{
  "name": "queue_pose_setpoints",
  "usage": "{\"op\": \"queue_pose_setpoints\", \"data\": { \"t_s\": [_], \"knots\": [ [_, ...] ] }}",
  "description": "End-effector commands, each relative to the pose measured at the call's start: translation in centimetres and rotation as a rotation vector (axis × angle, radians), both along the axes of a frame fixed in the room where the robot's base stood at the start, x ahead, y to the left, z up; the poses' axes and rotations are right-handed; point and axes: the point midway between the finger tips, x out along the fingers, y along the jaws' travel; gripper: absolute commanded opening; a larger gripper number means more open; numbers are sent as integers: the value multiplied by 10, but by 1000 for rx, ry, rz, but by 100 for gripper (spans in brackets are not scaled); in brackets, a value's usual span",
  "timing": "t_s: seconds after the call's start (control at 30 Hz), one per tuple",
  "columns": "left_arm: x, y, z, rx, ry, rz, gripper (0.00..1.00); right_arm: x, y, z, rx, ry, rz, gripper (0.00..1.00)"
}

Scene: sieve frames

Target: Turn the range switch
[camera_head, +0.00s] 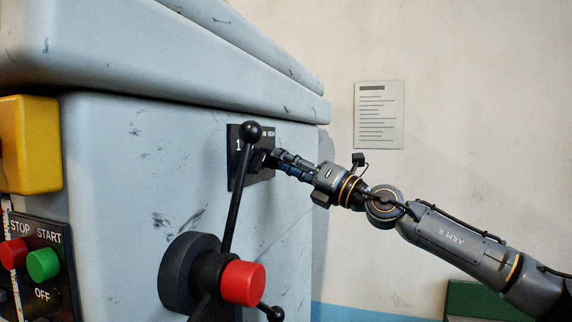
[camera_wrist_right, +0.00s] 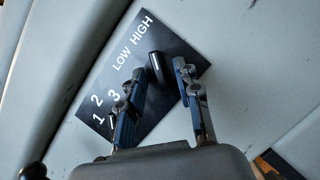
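The black switch plate (camera_head: 268,132) sits on the upper side of the grey machine. In the right wrist view the plate (camera_wrist_right: 178,38) reads 1, 2, 3, LOW and HIGH. A small black knob with a white mark (camera_wrist_right: 157,68), beside LOW and HIGH, stands between the spread fingers of my right gripper (camera_wrist_right: 160,72). I see gaps between the knob and the fingers; whether it touches them I cannot tell. In the head view my right gripper (camera_head: 276,156) reaches the plate from the right. My left gripper is not in view.
A black lever with a ball end (camera_head: 250,131) rises in front of the plate, close left of my gripper. Its hub has a red cap (camera_head: 243,283). A yellow box (camera_head: 28,144) and STOP/START buttons (camera_head: 43,264) are at left.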

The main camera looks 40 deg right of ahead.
Motion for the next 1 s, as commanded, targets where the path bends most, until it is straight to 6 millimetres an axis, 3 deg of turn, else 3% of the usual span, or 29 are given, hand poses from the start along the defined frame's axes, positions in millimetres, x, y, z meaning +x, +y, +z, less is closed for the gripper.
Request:
{"op": "queue_pose_setpoints", "data": {
  "t_s": [0.43,1.0],
  "knots": [
    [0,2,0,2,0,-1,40,-3,0,0,-3,0,1,34],
    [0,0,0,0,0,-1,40,-25,-6,-6,-1,-4,0,34]
  ]
}}
